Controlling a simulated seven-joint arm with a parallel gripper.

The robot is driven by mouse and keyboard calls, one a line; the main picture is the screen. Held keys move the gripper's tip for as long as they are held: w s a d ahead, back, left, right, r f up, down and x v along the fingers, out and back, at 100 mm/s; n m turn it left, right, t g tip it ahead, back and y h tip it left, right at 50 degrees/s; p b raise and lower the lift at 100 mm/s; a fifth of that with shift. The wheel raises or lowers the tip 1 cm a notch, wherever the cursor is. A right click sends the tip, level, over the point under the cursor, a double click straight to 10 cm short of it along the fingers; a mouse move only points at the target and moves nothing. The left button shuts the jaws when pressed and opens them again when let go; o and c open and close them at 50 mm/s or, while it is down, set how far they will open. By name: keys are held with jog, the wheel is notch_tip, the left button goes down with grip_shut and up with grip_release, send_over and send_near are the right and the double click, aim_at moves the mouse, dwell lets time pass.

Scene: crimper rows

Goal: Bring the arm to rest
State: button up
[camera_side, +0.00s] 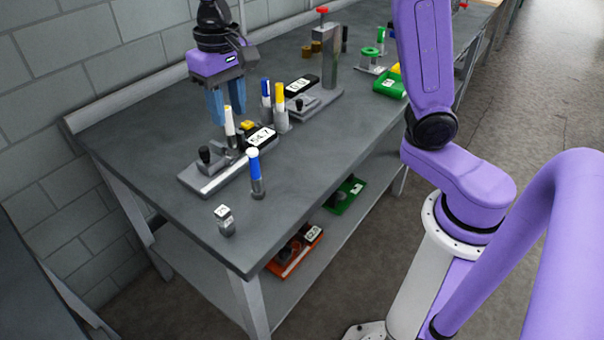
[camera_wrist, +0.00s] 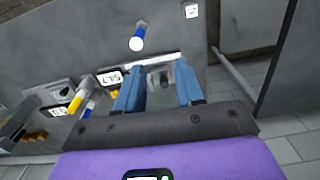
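My gripper (camera_side: 226,118) has blue fingers and hangs pointing down over the back left part of the grey workbench (camera_side: 300,190). In the wrist view the two fingers (camera_wrist: 159,75) stand apart with nothing visibly held between them. Below and beside the fingers is a crimper station (camera_side: 215,178) with a black knob and a white-and-yellow cylinder (camera_side: 230,126). A black display reading 5.4.7 (camera_side: 262,137) stands beside it and shows in the wrist view (camera_wrist: 110,78).
A blue cylinder with a white top (camera_side: 256,175) and a small marked block (camera_side: 225,220) stand near the front edge. Blue and yellow cylinders (camera_side: 280,105) and a second station (camera_side: 328,60) stand behind. A green tray (camera_side: 391,85) is at the right. The bench's near right area is clear.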

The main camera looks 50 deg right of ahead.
jog(key=s+d+f+n, duration=0.2)
jog(key=s+d+n, duration=0.1)
jog(key=s, duration=0.5)
jog(key=s+d+f+n, duration=0.3)
jog(key=s+d+n, duration=0.1)
jog(key=s, duration=0.5)
jog(key=s+d+f+n, duration=0.2)
jog(key=s+d+n, duration=0.2)
jog(key=s+n, duration=0.2)
jog(key=s, duration=0.2)
jog(key=shift+s+d+f, duration=0.15)
jog(key=shift+s+f, duration=0.1)
jog(key=shift+s, duration=0.05)
dwell(0.4)
